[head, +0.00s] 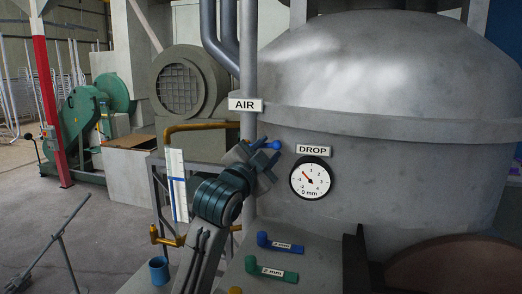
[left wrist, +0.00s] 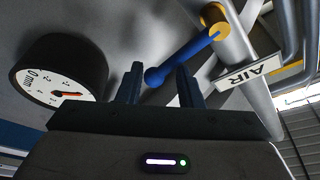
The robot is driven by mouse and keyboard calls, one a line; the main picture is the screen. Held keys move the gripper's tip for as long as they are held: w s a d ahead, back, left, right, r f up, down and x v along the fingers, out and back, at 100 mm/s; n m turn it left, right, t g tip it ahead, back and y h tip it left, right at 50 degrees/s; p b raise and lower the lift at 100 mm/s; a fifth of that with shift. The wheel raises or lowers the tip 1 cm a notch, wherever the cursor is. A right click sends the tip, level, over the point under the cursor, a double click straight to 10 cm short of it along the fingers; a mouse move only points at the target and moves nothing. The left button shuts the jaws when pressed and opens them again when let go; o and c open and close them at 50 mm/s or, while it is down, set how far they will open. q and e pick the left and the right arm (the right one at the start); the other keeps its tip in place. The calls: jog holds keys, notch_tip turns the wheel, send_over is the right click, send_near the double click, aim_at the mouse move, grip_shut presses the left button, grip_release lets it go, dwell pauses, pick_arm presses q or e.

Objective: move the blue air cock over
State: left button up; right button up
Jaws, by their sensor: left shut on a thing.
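The blue air cock (left wrist: 188,55) is a blue lever with a round knob at its end and a brass-coloured hub. It sits on the grey pipe beside the AIR label (left wrist: 248,72). Its knob also shows in the head view (head: 276,145), with the rest mostly hidden by my gripper. My left gripper (head: 267,160) is at the knob end; in the left wrist view its two fingers (left wrist: 161,82) stand either side of the lever's knob end, shut on it. My right gripper is not in view.
A round DROP dial (head: 310,177) on the big grey vessel (head: 390,120) is close right of my gripper. A blue-handled piece (head: 280,243) and a green-handled piece (head: 271,269) lie below. A blue cup (head: 159,270) and brass piping (head: 200,126) are at left.

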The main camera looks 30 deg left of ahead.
pick_arm(q)
jog(key=shift+w+d+f, duration=0.1)
jog(key=shift+w+f, duration=0.05)
jog(key=shift+f, duration=0.45)
jog(key=shift+o, duration=0.7)
jog(key=shift+f, duration=0.6)
jog(key=o, duration=0.8)
